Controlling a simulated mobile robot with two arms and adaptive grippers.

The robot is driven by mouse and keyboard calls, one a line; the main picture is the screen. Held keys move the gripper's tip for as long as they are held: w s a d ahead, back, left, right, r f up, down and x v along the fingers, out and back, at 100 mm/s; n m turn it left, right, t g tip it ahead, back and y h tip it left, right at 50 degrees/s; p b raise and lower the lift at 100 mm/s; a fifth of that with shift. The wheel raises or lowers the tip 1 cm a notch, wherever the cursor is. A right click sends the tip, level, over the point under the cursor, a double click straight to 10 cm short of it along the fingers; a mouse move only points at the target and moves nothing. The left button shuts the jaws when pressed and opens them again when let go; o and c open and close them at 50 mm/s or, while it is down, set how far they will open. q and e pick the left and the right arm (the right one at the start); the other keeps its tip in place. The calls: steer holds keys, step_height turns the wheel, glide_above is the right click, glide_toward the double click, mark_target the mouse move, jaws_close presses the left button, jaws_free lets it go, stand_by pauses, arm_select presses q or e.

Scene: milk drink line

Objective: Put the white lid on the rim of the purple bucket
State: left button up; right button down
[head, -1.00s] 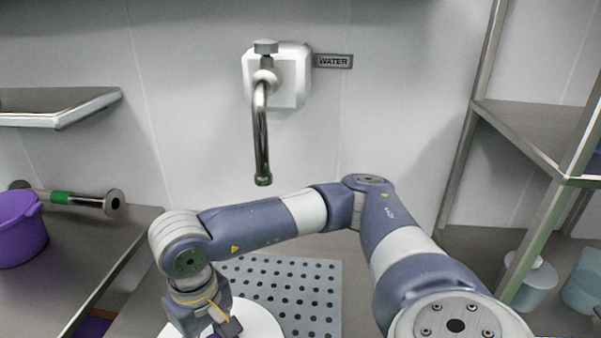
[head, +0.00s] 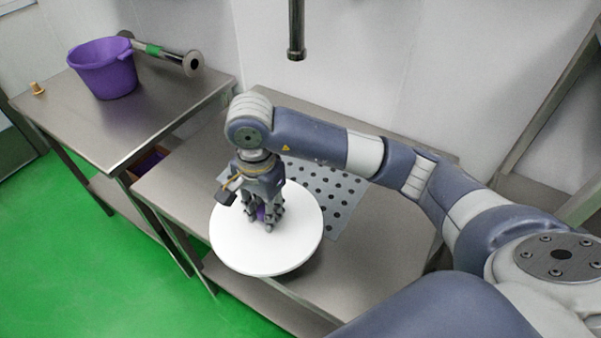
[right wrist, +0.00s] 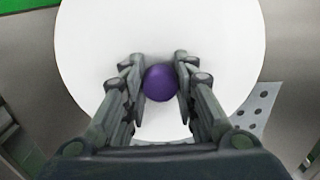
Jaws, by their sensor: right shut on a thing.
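The white lid (head: 290,245) is a round disc with a purple knob (right wrist: 160,83) at its middle. My right gripper (head: 264,219) is shut on the knob from above, with a finger on each side of it in the right wrist view. The lid looks level, at the near edge of the middle table; I cannot tell whether it touches the table. The purple bucket (head: 105,72) stands upright on the left table, its top open. It is well to the left of the lid and farther back. My left gripper is not in view.
The left table (head: 150,105) also bears a metal pipe piece with a green band (head: 160,50) behind the bucket and a small tan object (head: 37,88). A perforated plate (head: 335,190) lies on the middle table (head: 360,255). A tap spout (head: 296,30) hangs above. A gap separates the tables.

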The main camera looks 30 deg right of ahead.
steer(key=w+d+p, duration=0.1)
steer(key=w+d, duration=0.1)
steer(key=d, duration=0.2)
steer(key=w+d+p, duration=0.1)
steer(key=w+d, duration=0.2)
steer(key=w+d+f+p, duration=0.1)
steer(key=w+d+p, duration=0.1)
steer(key=d, duration=0.2)
steer(key=shift+w+d, duration=0.2)
steer(key=shift+d, duration=0.1)
steer(key=shift+w+d, duration=0.35)
steer(key=shift+d, duration=0.2)
step_height(320, 180, down, 3)
steer(key=shift+f+p, duration=0.1)
steer(key=shift+p, duration=0.9)
steer(key=shift+f, duration=0.25)
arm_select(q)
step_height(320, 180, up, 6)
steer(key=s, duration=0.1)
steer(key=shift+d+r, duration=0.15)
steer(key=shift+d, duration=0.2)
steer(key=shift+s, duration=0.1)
arm_select(e)
steer(key=shift+f, duration=0.1)
steer(key=shift+f, duration=0.15)
steer(key=c, duration=1.3)
jaws_free()
